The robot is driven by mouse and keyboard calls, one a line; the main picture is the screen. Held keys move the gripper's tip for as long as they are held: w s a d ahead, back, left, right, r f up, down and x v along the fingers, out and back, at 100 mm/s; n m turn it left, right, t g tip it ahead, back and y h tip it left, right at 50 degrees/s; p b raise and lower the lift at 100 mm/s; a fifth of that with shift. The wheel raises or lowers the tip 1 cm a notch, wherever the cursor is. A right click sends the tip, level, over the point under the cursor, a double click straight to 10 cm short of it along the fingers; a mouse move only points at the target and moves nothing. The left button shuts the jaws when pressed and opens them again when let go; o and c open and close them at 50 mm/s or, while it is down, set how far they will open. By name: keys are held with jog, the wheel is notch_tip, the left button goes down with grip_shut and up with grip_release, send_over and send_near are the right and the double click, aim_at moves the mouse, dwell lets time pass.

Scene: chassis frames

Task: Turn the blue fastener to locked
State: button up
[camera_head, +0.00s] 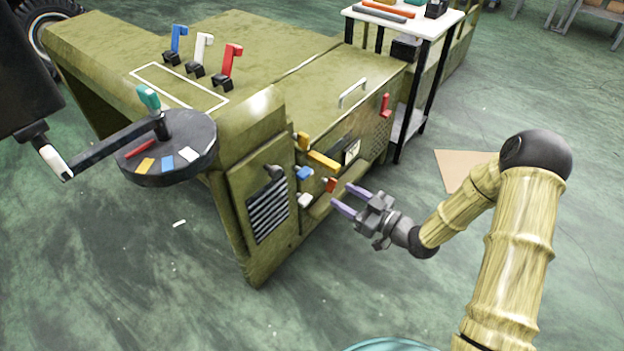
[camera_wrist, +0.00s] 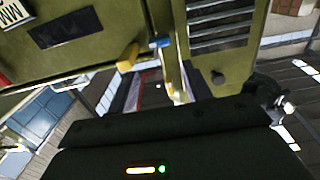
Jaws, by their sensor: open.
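The blue fastener (camera_head: 304,174) is a small blue piece on the near end of the green chassis, close to the corner by the louvred panel. A blue piece also shows in the wrist view (camera_wrist: 160,42), beside a yellow one. Its exact angle is too small to read. My gripper (camera_head: 350,199) is open, with two purple fingers pointing left at the chassis. It is empty and right of the blue fastener, apart from it. In the wrist view the dark gripper body fills the bottom and the fingers are hard to make out.
A yellow bar (camera_head: 322,160), a red fastener (camera_head: 330,185) and a white fastener (camera_head: 305,200) sit close around the blue one. Blue, white and red levers (camera_head: 231,66) stand on top. A round dark disc (camera_head: 185,140) juts out left. The floor (camera_head: 330,285) in front is clear.

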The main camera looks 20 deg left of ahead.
aim_at(309, 175)
jog(key=b+x, duration=0.3)
jog(key=x, duration=0.8)
jog(key=shift+w+a, duration=0.1)
jog(key=shift+a, duration=0.2)
jog(key=c, duration=0.7)
